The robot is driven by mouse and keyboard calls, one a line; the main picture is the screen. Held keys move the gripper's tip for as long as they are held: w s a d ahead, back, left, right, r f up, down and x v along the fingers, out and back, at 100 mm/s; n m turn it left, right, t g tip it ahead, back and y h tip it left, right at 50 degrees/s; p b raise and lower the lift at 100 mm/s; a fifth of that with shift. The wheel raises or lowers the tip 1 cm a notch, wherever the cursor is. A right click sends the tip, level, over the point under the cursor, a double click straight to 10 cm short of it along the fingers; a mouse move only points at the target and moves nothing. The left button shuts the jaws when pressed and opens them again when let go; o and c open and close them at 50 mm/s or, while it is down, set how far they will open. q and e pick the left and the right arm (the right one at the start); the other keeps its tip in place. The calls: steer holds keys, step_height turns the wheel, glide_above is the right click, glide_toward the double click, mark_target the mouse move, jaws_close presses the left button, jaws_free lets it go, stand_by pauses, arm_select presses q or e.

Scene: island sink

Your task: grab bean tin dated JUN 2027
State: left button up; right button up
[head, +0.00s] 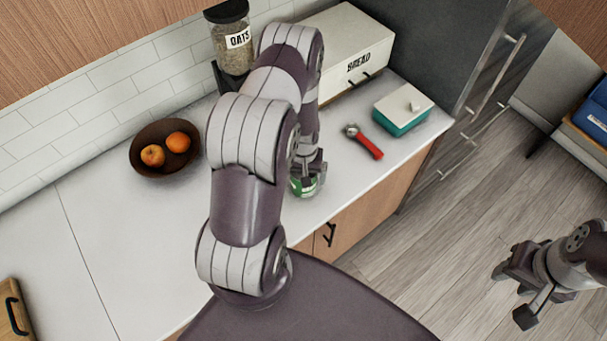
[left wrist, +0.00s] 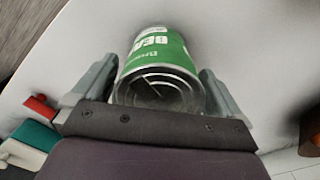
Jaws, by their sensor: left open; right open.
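A green bean tin (head: 305,186) stands on the white counter near its front edge, partly hidden by my left gripper (head: 308,170). In the left wrist view the tin (left wrist: 160,55) shows a green label with white letters partly reading "BEA", and a bare metal end faces the camera. My left gripper (left wrist: 148,90) is open, with one finger on each side of the tin. I cannot tell whether the fingers touch it. No date is readable. My right gripper (head: 515,290) is open and empty, out over the floor at the right.
A red-handled tool (head: 366,142) and a teal box with a white lid (head: 403,108) lie to the right. The bread box (head: 345,45) and oats jar (head: 231,40) stand behind. A fruit bowl (head: 164,148) is at left. Clear counter lies front left.

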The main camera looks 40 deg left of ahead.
arm_select(q)
steer(key=shift+d, duration=0.1)
steer(key=c, duration=0.3)
steer(key=shift+s, duration=0.1)
steer(key=c, duration=1.1)
